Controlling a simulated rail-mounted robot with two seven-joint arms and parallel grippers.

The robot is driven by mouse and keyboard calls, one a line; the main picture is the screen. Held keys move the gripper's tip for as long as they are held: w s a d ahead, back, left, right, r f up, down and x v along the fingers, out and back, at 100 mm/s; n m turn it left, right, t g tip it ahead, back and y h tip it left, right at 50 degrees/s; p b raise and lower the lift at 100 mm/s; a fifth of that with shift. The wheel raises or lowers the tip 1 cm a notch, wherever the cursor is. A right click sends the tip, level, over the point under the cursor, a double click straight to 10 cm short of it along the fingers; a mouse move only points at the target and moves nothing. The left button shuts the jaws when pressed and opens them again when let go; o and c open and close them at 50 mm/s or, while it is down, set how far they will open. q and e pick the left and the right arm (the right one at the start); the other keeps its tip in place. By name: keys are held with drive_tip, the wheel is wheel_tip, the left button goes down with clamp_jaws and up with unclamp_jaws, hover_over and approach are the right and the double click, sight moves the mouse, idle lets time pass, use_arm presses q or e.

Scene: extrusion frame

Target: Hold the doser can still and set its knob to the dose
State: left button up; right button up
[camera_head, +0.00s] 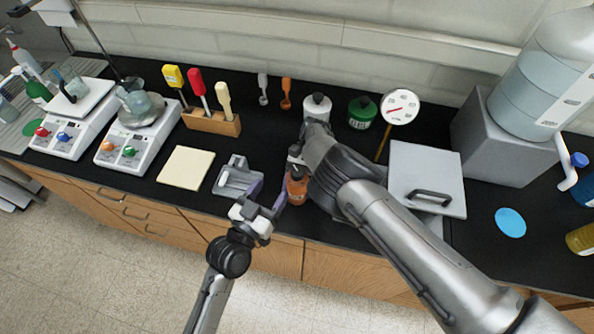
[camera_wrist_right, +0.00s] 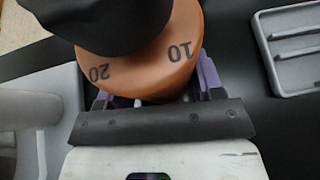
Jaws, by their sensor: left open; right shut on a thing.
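The doser can (camera_head: 297,188) is orange and stands near the front edge of the black bench. In the right wrist view its orange top (camera_wrist_right: 165,65) shows the numbers 10 and 20, with a black knob (camera_wrist_right: 115,22) over it that runs out of the frame. My right gripper (camera_wrist_right: 155,95) is shut on the can, its purple fingers on either side of the body. My left gripper (camera_head: 268,196) is open and empty, to the left of the can, its purple fingers pointing up and apart. The can's far side is hidden.
A grey holder (camera_head: 236,178) lies left of the can. A grey plate with a handle (camera_head: 428,177) lies to the right. A white dial with a red pointer (camera_head: 400,107) stands behind. White (camera_head: 317,106) and green (camera_head: 362,112) bottles stand at the back.

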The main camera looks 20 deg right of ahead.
sight(294, 177)
use_arm(q)
drive_tip(key=shift+m+g, duration=0.6)
drive_tip(key=shift+g, duration=0.1)
drive_tip(key=w+d, duration=0.1)
drive_tip(key=d, duration=0.1)
drive_tip(key=w+d, duration=0.1)
drive_tip(key=d, duration=0.2)
drive_tip(key=w+d, duration=0.1)
drive_tip(key=d, duration=0.2)
drive_tip(key=shift+w+d+f, duration=0.15)
drive_tip(key=shift+d+f, duration=0.05)
drive_tip(key=shift+f, duration=0.2)
drive_tip(key=shift+c, duration=0.3)
drive_tip(key=c, duration=0.9)
drive_tip(key=shift+r+g, duration=0.1)
drive_tip(key=shift+g, duration=0.2)
